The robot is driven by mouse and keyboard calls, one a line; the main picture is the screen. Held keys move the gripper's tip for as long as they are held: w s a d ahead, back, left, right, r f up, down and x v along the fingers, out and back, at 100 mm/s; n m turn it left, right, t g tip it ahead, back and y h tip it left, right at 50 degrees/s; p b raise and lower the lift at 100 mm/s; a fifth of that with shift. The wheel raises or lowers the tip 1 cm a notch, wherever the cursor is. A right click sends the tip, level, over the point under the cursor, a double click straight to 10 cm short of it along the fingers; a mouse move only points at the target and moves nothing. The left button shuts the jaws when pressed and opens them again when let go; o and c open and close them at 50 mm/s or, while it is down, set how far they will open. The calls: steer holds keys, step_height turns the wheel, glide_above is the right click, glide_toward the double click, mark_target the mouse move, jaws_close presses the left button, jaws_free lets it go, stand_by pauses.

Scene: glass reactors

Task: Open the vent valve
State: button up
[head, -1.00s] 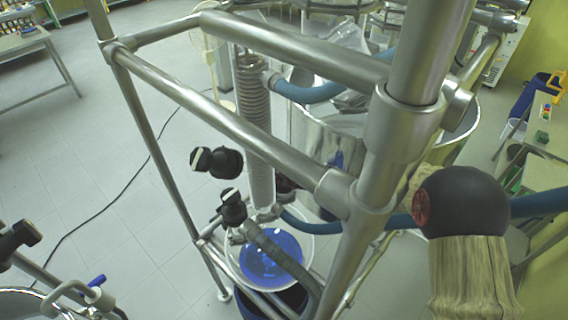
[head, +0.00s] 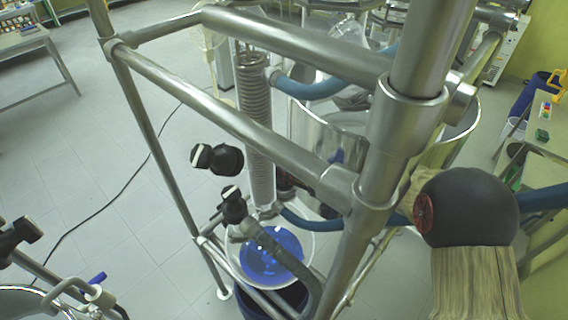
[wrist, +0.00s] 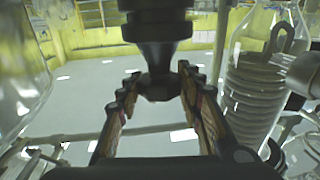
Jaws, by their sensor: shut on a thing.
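In the wrist view, my gripper (wrist: 159,88) has its two fingers on either side of the narrow lower end of a black valve part (wrist: 157,45) and is shut on it. This part hangs down from the top of the picture, with wide collars above and a rounded tip between the fingers. Its upper end is cut off, so I cannot tell how far it is turned.
A steel tube frame (head: 255,133) crosses the head view. Behind it stand a glass coil condenser (head: 257,120), which also shows in the wrist view (wrist: 253,95), blue hoses (head: 310,86) and a bowl of blue liquid (head: 235,263). Open floor (head: 60,150) lies left.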

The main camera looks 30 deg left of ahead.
steer(key=shift+c, duration=0.6)
steer(key=shift+w+f+n+g, duration=0.1)
steer(key=shift+n+g, duration=0.7)
steer(key=shift+g, duration=0.4)
steer(key=n+g, duration=0.1)
steer(key=g, duration=0.1)
steer(key=n+g, duration=0.2)
steer(key=g, duration=0.1)
steer(key=shift+n+g+h+b, duration=0.3)
steer(key=shift+b, duration=0.05)
steer(key=shift+n+g+h, duration=0.3)
steer(key=shift+n+g, duration=0.3)
steer(key=shift+g, duration=0.3)
steer(key=o, duration=1)
steer(key=shift+a, duration=0.1)
steer(key=shift+c, duration=0.2)
